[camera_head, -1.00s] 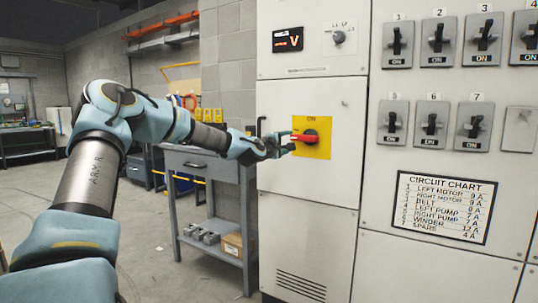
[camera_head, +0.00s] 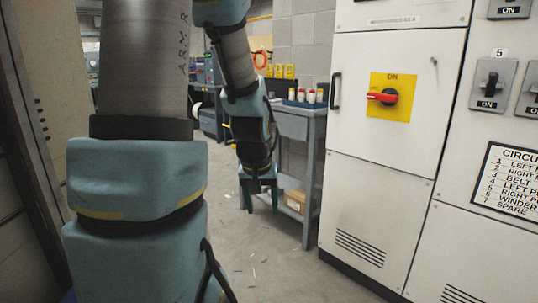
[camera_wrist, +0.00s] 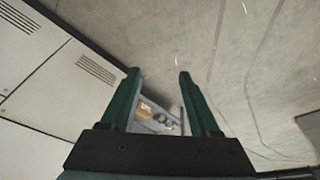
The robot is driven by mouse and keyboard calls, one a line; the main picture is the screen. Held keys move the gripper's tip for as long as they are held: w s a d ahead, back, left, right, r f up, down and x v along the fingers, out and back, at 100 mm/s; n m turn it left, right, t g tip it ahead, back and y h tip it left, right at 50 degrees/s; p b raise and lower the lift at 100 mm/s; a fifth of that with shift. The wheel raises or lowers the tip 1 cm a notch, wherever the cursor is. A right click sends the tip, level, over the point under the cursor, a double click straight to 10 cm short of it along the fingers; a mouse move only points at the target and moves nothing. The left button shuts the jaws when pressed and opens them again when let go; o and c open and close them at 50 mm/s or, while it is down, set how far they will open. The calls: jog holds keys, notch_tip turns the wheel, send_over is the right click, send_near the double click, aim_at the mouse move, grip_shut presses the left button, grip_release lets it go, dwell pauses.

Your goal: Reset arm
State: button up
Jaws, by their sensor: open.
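My gripper (camera_head: 259,193) hangs low at the end of my folded arm in the head view, fingers pointing down, in front of the grey side table. In the wrist view my gripper (camera_wrist: 155,80) has its two green fingers spread apart with nothing between them; floor and part of the table lie beyond. It is apart from the cabinet. The red rotary handle (camera_head: 382,97) on its yellow plate (camera_head: 403,84) sits on the white cabinet door to the right, the handle lying level and pointing left, with ON printed above it.
The white cabinet (camera_head: 345,130) stands right, with breaker switches (camera_head: 492,82) and a circuit chart (camera_head: 515,180). The grey table (camera_head: 313,150) carries small bottles, with a cardboard box (camera_head: 295,201) on its lower shelf. A beige panel (camera_head: 50,95) stands close at left.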

jog(key=s+a+g, duration=0.1)
jog(key=s+a, duration=0.4)
jog(key=s, duration=0.1)
notch_tip(320, 180, up, 18)
jog(key=s+p, duration=0.1)
jog(key=p, duration=1.7)
jog(key=shift+s+y, duration=0.15)
jog(key=shift+y, duration=0.15)
jog(key=shift+c, duration=0.4)
